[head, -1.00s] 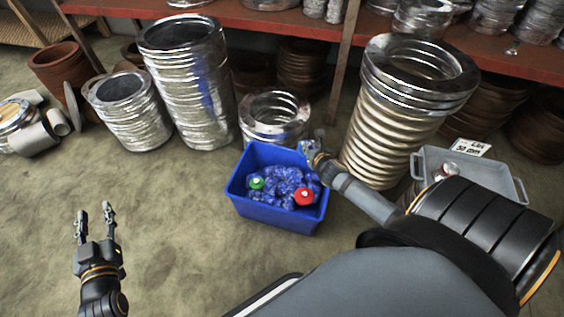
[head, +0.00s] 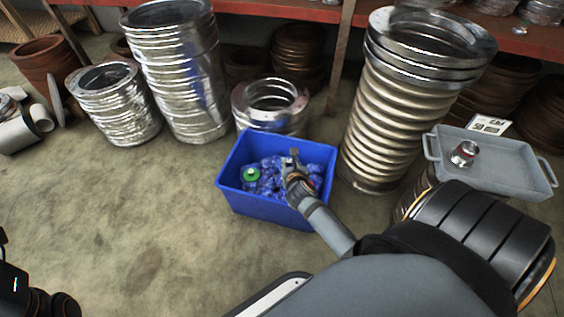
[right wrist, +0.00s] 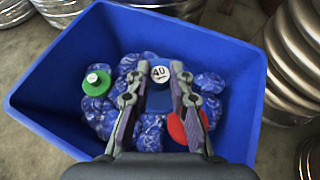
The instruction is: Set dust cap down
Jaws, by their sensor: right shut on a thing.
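My right gripper (head: 293,158) points down over the blue bin (head: 255,207). In the right wrist view, its fingers (right wrist: 157,90) are shut on a blue dust cap (right wrist: 158,100) with a white face marked 40. The cap is over the blue crumpled filling; whether it touches the filling is unclear. A green cap (right wrist: 96,83) lies in the bin to the left, also in the head view (head: 250,174). A red cap (right wrist: 178,128) lies partly hidden behind the right finger. My left gripper (head: 12,280) is cut off at the lower left edge, its fingers mostly hidden.
Floor left of the bin is clear.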

